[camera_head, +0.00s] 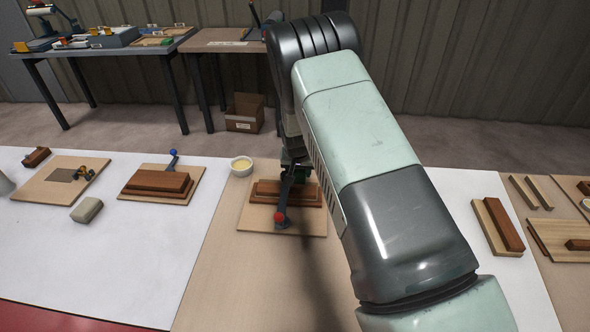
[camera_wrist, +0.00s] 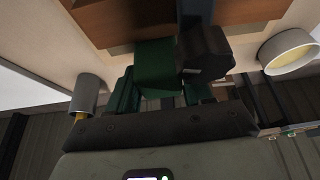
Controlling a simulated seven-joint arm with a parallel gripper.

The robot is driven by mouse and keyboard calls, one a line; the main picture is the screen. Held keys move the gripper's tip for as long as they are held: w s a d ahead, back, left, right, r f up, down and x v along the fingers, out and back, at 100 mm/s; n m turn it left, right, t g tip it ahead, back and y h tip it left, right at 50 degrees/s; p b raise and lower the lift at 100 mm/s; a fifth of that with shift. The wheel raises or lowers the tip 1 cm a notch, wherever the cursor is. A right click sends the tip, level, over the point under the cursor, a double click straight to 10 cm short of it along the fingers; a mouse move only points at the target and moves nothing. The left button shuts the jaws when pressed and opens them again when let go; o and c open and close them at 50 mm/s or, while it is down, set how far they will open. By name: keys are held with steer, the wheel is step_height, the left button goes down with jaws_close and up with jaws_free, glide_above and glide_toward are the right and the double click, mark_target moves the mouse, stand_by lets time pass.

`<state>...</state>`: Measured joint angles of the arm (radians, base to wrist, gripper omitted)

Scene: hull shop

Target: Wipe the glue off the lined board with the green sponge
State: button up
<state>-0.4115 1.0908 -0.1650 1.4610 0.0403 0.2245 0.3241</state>
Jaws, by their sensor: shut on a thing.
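My gripper (camera_head: 296,164) is at the far side of a light wooden board (camera_head: 258,224) in the middle of the table. In the wrist view my gripper (camera_wrist: 160,90) is shut on the green sponge (camera_wrist: 155,62), which is close to brown wood (camera_wrist: 125,18). I cannot tell whether the sponge touches the wood. In the head view the arm hides most of the sponge. The board carries stacked brown blocks (camera_head: 270,189) and a dark clamp with a red knob (camera_head: 281,217). I cannot make out lines or a glue smear on it.
A bowl of pale yellow stuff (camera_head: 242,166) stands just left of the board. A second board with brown blocks and a blue-knobbed tool (camera_head: 172,156) lies further left. A grey block (camera_head: 87,210) lies in front. The tabletop near the front is clear.

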steer(key=shift+d, duration=1.2)
steer(key=shift+w+d, duration=0.1)
steer(key=shift+d, duration=1)
steer(key=shift+s+a+f, duration=0.1)
steer(key=shift+a, duration=1.7)
steer(key=shift+s+a, duration=0.1)
steer(key=shift+a, duration=1.65)
step_height(320, 180, up, 7)
steer(key=shift+d, duration=0.1)
